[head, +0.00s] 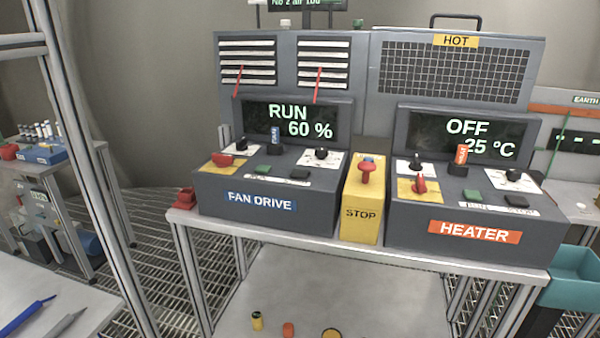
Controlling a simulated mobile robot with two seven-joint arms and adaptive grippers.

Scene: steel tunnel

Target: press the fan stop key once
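The fan drive console (262,202) stands on the left of the bench, with a display (297,122) reading RUN 60 %. On its sloped top are a green key (264,169) and, to the right of it, a dark key (300,174). The strip under these keys is too small to read, so I cannot tell for certain which one is the stop key. A red knob (222,159) and black knobs sit around them. Neither of my grippers shows in the head view.
A yellow STOP box (361,213) with a red top stands between the fan drive and the heater console (470,232), which reads OFF 25 °C. A red block (185,197) sits at the bench's left end. A metal post (92,150) rises at left.

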